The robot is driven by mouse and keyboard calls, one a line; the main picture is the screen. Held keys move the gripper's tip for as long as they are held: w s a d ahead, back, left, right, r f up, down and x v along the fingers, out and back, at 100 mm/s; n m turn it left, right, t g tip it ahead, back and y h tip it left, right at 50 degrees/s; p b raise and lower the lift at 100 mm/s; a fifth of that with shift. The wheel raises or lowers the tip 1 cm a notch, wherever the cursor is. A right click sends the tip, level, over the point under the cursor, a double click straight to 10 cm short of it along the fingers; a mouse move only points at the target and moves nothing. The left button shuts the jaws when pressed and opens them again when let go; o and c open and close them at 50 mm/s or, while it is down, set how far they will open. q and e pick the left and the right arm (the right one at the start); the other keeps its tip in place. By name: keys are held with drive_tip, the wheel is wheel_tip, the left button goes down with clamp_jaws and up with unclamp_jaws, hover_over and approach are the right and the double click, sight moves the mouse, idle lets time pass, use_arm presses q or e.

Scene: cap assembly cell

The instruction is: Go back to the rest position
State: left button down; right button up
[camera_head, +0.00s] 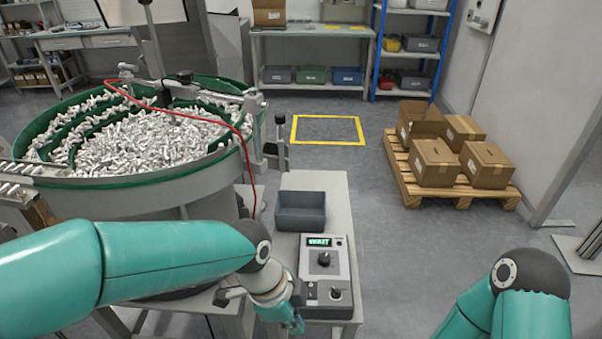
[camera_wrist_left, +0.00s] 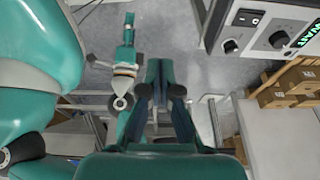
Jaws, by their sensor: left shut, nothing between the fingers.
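My left arm reaches in from the left in the head view. Its teal left gripper (camera_head: 292,322) hangs low at the bottom, just in front of the control box (camera_head: 326,272). In the left wrist view, its dark fingers (camera_wrist_left: 161,72) are closed together with nothing between them. My right arm (camera_head: 515,285) shows at the lower right of the head view, where its gripper is out of the picture. A small teal and silver gripper shape (camera_wrist_left: 125,65) in the left wrist view looks like my right gripper; its fingers are too small to judge.
A grey bin (camera_head: 301,222) stands on the bench behind the control box. A large green-rimmed feeder bowl (camera_head: 130,179) full of small metal parts is at left. A wooden pallet (camera_head: 440,193) with cartons stands at right. Yellow tape (camera_head: 328,143) marks a clear floor area.

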use_arm(q)
drive_tip(key=s+a+f+n+g+p, duration=0.35)
drive_tip(key=a+f, duration=0.45)
drive_tip(key=f, duration=0.3)
drive_tip(key=s+a+f+n+t+h+p, duration=0.1)
drive_tip(key=s+a+f+n+t+p, duration=0.15)
drive_tip(key=s+f+n, duration=0.9)
drive_tip(key=w+n, duration=0.1)
drive_tip(key=w+n+t, duration=0.1)
drive_tip(key=w+n, duration=0.1)
drive_tip(key=w+n+b, duration=0.1)
drive_tip(key=w+n, duration=0.1)
drive_tip(key=shift+w+a+f+t, duration=0.2)
drive_tip(key=shift+w+f+t, duration=0.05)
drive_tip(key=shift+t, duration=0.05)
use_arm(e)
drive_tip(key=r, duration=0.5)
drive_tip(key=shift+s+d, duration=0.1)
drive_tip(key=shift+s, duration=0.25)
